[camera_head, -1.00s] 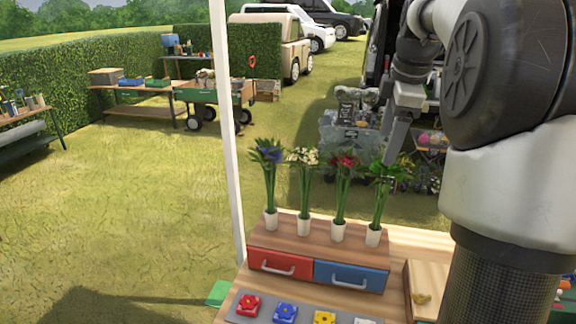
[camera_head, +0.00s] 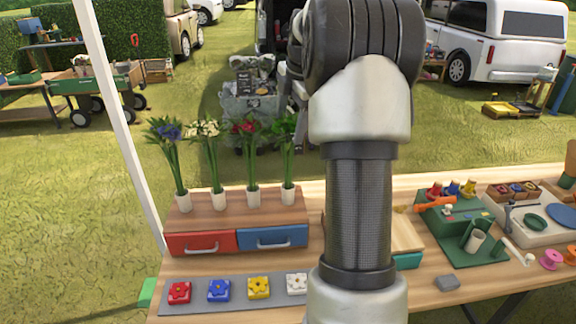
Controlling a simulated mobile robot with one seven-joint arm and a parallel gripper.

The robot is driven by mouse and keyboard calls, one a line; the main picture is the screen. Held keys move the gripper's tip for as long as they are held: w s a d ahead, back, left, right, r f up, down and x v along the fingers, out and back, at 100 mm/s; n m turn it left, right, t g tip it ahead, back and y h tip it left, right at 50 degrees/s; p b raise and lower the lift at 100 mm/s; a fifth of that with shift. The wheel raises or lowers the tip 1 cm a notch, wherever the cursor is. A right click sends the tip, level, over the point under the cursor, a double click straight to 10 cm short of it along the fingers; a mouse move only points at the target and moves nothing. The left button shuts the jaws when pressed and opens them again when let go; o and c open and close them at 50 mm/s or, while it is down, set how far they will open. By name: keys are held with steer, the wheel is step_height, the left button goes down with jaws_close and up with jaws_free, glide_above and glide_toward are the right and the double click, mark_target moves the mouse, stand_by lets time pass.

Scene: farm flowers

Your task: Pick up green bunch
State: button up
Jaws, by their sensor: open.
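The green bunch (camera_head: 287,150) stands upright in a white cup, at the right end of a row of flower bunches on a wooden drawer box (camera_head: 190,213). My gripper (camera_head: 299,122) is open. Only a narrow grey part of it shows beside my arm, close to the top of the green bunch. The rest of it is hidden behind my arm, and I cannot tell whether it touches the leaves.
Blue (camera_head: 169,140), white (camera_head: 208,140) and red (camera_head: 247,140) flower bunches stand to the left. The box has a red drawer (camera_head: 200,243) and a blue drawer (camera_head: 272,238). Flower tiles lie in front on a grey strip (camera_head: 200,306). A green tool board (camera_head: 455,235) is at right.

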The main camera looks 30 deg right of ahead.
mark_target(287, 135)
steer(key=shift+x, duration=2.65)
steer(key=shift+w+d+r, duration=0.15)
steer(key=c, duration=1.5)
